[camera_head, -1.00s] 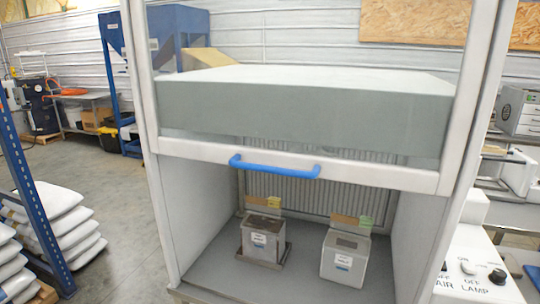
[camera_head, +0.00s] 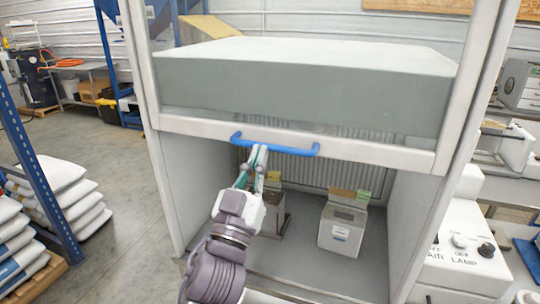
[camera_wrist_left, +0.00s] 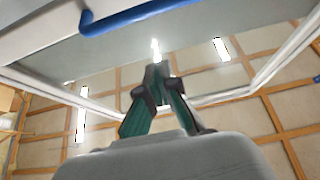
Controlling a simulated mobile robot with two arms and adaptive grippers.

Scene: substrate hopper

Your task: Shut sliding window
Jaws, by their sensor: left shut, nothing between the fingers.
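The sliding window (camera_head: 385,154) of the white cabinet is raised, with open space below its lower frame. A blue handle (camera_head: 298,151) runs along that frame; it also shows at the top of the left wrist view (camera_wrist_left: 140,14). My left gripper (camera_head: 259,149) is shut and empty. Its tips reach up to the handle's left half in the head view; whether they touch it I cannot tell. In the left wrist view the shut fingers (camera_wrist_left: 158,72) point below the handle, apart from it in the picture. My right gripper is not in view.
Inside the cabinet stand a light box (camera_head: 342,229) and a second box (camera_head: 277,212), partly hidden by my left arm. A control box with knobs (camera_head: 468,255) is at right. White sacks (camera_head: 62,190) are stacked at left beside a blue post (camera_head: 38,165).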

